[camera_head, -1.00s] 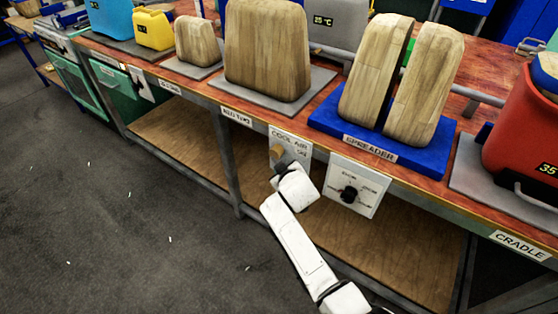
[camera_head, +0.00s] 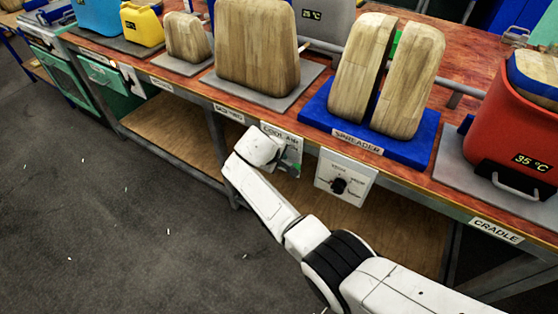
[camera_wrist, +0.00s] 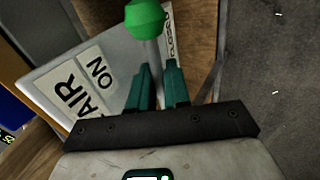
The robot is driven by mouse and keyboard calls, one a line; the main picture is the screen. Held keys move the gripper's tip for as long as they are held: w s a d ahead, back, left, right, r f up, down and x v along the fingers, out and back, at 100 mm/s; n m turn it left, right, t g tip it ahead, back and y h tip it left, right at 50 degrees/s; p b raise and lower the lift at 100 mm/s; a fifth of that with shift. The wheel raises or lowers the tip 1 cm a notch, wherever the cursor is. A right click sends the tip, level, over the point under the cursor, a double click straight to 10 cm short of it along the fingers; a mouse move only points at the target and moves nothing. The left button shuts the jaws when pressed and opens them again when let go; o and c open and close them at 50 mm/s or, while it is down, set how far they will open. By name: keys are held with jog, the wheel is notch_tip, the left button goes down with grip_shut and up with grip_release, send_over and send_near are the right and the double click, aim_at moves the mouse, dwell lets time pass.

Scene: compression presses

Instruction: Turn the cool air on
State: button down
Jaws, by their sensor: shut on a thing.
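The cool air panel (camera_head: 292,138) is a pale plate under the bench's front edge, partly hidden by my arm in the head view. In the wrist view the panel (camera_wrist: 55,85) reads "AIR" and "ON". A lever with a grey shaft (camera_wrist: 152,50) and a green knob (camera_wrist: 146,18) stands out from it. My gripper (camera_wrist: 156,75) has its teal fingers on either side of the shaft, below the knob, and is shut on the lever. The lever's lower end is hidden by the fingers.
Above are the bench top, a blue spreader base (camera_head: 400,152) with wooden blocks, and a red container (camera_head: 525,135). A wooden lower shelf (camera_head: 400,235) lies behind my arm.

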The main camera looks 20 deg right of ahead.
jog(key=shift+r, duration=0.15)
dwell(0.4)
jog(key=c, duration=1.3)
grip_release()
jog(key=shift+a, duration=0.1)
jog(key=p+v, duration=0.2)
jog(key=v, duration=0.8)
jog(key=shift+w+a+r, duration=0.1)
jog(key=shift+a+r, duration=0.15)
jog(key=shift+r, duration=0.05)
